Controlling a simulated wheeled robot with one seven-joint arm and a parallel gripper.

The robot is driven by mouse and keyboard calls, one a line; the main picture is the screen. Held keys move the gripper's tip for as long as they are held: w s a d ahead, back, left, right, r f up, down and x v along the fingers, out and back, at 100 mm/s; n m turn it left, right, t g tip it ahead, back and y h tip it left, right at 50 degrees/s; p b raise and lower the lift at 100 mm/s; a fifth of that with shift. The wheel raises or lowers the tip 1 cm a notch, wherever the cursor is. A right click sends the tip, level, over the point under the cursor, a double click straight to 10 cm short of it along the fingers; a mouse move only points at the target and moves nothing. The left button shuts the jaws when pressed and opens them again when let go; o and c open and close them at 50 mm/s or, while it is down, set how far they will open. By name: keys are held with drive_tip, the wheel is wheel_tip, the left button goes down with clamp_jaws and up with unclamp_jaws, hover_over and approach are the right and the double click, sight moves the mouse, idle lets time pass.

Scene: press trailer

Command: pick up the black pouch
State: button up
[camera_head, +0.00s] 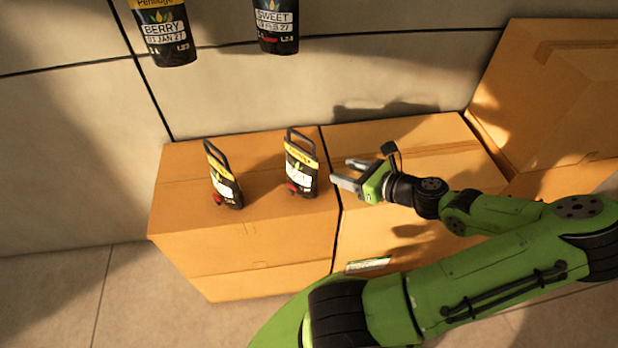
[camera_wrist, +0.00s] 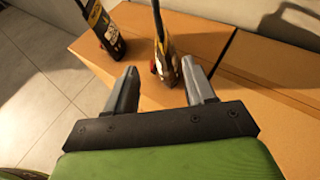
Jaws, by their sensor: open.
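Two black pouches with yellow bands and loop handles stand upright on a cardboard box. The right black pouch (camera_head: 301,172) is close in front of my gripper (camera_head: 347,173), just left of the fingertips in the head view. In the wrist view this pouch (camera_wrist: 167,62) shows edge-on, ahead of and between the open fingers (camera_wrist: 167,82), nearer the right one. The left black pouch (camera_head: 224,181) stands farther off, and shows at the upper left of the wrist view (camera_wrist: 104,29). My gripper is open and empty. I cannot tell which pouch the task means.
The cardboard box (camera_head: 250,230) under the pouches adjoins another box (camera_head: 440,150) beneath my arm. A taller box (camera_head: 550,90) stands at the right. Two packs labelled BERRY (camera_head: 165,35) and SWEET (camera_head: 277,28) are at the top by the wall. Tiled floor (camera_head: 60,300) lies left.

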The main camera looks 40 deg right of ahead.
sight(298, 154)
drive_tip(key=b+x, duration=0.2)
drive_tip(key=x, duration=0.6)
drive_tip(key=b+x, duration=0.3)
drive_tip(key=x, duration=0.5)
drive_tip(key=shift+d+f, duration=0.1)
drive_tip(key=shift+d, duration=0.15)
drive_tip(key=shift+s, duration=0.1)
drive_tip(key=shift+c, duration=0.4)
clamp_jaws()
drive_tip(key=shift+r, duration=0.2)
